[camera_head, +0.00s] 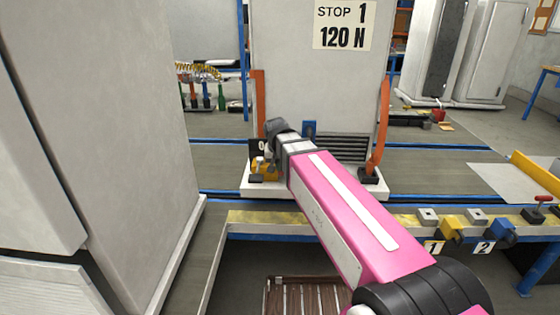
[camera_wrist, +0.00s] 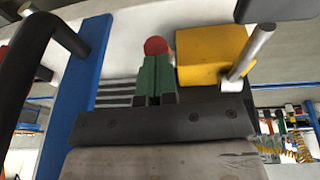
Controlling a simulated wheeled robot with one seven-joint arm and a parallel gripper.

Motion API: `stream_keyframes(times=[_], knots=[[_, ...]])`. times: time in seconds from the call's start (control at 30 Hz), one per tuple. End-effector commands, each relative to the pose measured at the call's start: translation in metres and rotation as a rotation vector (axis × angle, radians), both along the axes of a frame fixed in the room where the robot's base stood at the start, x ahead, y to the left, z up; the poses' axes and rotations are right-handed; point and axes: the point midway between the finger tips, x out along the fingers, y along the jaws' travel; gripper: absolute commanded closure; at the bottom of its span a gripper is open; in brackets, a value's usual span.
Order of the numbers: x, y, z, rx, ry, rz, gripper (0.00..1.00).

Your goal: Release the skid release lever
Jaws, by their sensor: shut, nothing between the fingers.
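In the head view my gripper (camera_head: 281,130) is at the end of my pink arm, in front of the lower face of the cabinet marked STOP 1, 120 N (camera_head: 275,50). Its fingers are hidden there. In the wrist view my gripper (camera_wrist: 157,62) shows two narrow green fingers side by side, shut and empty. A red ball (camera_wrist: 156,46) shows just past their tips; I cannot tell whether they touch. To the right is a yellow block (camera_wrist: 205,55) with a metal rod (camera_wrist: 250,52) slanting up towards a dark end. No label identifies the skid release lever.
A blue upright (camera_wrist: 82,85) and thick black curved bar (camera_wrist: 28,50) stand left of the fingers. Orange upright parts (camera_head: 381,120) flank the cabinet. A rail (camera_head: 340,220) with numbered yellow and blue blocks lies in front. A grey cabinet (camera_head: 130,100) is close on the left.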

Motion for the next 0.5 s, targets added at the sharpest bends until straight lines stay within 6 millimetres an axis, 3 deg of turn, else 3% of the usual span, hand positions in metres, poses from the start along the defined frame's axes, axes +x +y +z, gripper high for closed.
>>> stream_keyframes(times=[0.5], knots=[[-0.009, 0.0, -0.017, 0.0, 0.001, 0.0, 1.0]])
